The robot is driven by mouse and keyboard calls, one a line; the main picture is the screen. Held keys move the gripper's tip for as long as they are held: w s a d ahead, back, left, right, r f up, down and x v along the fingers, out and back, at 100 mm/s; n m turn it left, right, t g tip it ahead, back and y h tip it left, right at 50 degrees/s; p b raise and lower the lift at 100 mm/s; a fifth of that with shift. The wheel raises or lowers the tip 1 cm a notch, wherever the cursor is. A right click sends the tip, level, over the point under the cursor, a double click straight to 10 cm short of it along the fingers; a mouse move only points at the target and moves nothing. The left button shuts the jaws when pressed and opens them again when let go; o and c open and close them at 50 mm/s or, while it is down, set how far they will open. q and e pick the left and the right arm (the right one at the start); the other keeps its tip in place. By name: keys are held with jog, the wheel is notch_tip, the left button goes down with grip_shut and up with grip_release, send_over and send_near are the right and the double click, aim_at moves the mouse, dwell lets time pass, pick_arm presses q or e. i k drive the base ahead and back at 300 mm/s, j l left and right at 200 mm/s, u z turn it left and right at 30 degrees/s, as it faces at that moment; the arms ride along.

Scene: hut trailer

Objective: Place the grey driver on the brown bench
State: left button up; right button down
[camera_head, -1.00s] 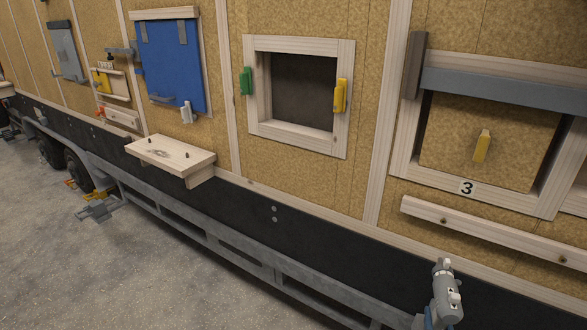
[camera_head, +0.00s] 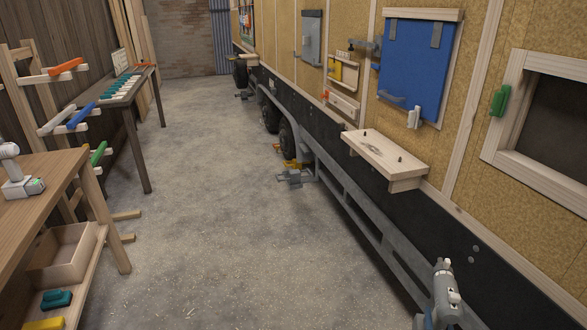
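A wooden brown bench (camera_head: 50,185) stands at the left edge, partly cut off by the frame. A light grey-white driver with a green mark on its base (camera_head: 20,185) stands upright on it. A grey end of my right arm (camera_head: 445,295), with pale knobs, shows at the bottom right. I cannot tell its fingers apart, nor whether the grey shape includes a held tool. My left gripper is out of view.
Open concrete floor (camera_head: 190,190) lies between the bench and the trailer. A fold-out wooden shelf (camera_head: 385,160) juts from the trailer wall. A narrow table (camera_head: 100,97) with teal tools stands farther back at left. Grey metal jacks (camera_head: 295,178) stand by the wheels.

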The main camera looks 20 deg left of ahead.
aim_at(39, 174)
jog(key=i+j+u, duration=0.1)
jog(key=u, duration=0.35)
jog(key=i+u, duration=0.15)
jog(key=u, duration=0.25)
jog(key=i+j+u, duration=0.1)
jog(key=u, duration=0.35)
jog(key=i+l+u, duration=0.1)
jog(key=i+u, duration=0.3)
jog(key=i+l+u, duration=0.15)
jog(key=u, duration=0.3)
jog(key=i+l+u, duration=0.6)
jog(key=i+l, duration=0.15)
jog(key=l, duration=0.25)
jog(key=i+l, duration=0.2)
jog(key=l, duration=0.15)
jog(key=i+l+u, duration=0.15)
jog(key=l, duration=0.15)
